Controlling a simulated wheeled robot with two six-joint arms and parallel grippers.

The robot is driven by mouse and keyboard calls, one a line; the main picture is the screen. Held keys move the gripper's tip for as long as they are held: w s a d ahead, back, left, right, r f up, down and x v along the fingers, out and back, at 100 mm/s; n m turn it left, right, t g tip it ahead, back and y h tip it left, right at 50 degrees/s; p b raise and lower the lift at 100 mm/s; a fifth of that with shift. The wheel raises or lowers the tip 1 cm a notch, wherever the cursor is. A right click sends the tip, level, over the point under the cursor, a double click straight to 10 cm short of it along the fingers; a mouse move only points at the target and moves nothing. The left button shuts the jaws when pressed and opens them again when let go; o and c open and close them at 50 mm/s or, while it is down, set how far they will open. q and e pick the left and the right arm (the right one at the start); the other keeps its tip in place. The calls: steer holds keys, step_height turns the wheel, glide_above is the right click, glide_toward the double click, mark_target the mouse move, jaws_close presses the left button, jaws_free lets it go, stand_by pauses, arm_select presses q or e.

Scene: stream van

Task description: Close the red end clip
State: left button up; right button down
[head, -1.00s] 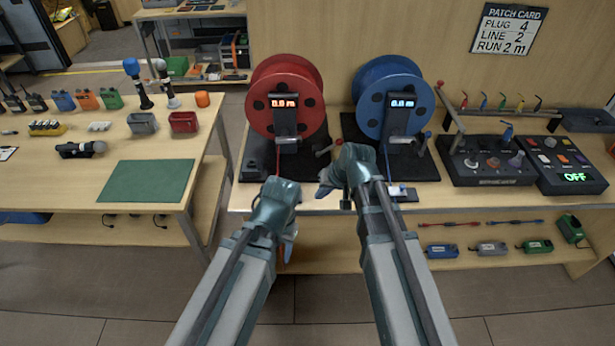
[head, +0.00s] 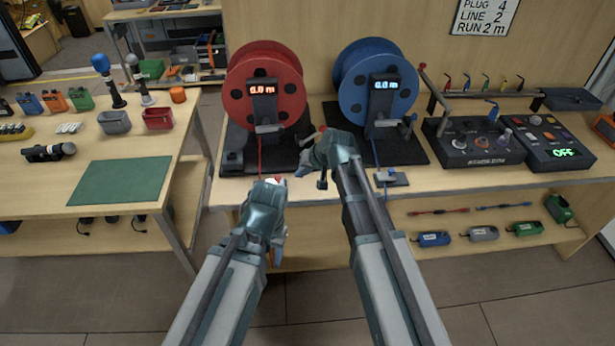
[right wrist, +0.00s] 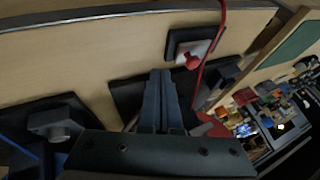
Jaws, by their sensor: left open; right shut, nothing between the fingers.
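The red end clip (right wrist: 193,61) shows in the right wrist view on a small pale plate with a dark rim, with a red cable (right wrist: 222,30) running past it. In the head view a bit of red and white (head: 275,181) shows just above my left gripper (head: 266,205), which hides most of that spot. My left gripper is open at the table's front edge; its fingertips are hard to make out. My right gripper (head: 314,165) is shut and empty, to the right of the clip and in front of the reels. Its fingers also show in the right wrist view (right wrist: 163,100).
The red reel (head: 265,85) and blue reel (head: 372,80) stand behind on dark bases. A dark control box (head: 478,145) stands further right. A gap separates the left table with its green mat (head: 120,181).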

mark_target(281, 180)
steer(key=a, duration=0.2)
steer(key=a+f, duration=0.1)
steer(key=a, duration=0.1)
steer(key=shift+w+f, duration=0.1)
steer(key=shift+w, duration=0.3)
arm_select(q)
steer(key=shift+f, duration=0.6)
arm_select(e)
steer(key=shift+a, duration=0.1)
steer(key=a, duration=0.4)
steer(key=shift+a, duration=0.1)
arm_select(q)
steer(key=shift+d, duration=0.1)
arm_select(e)
steer(key=shift+s, duration=0.1)
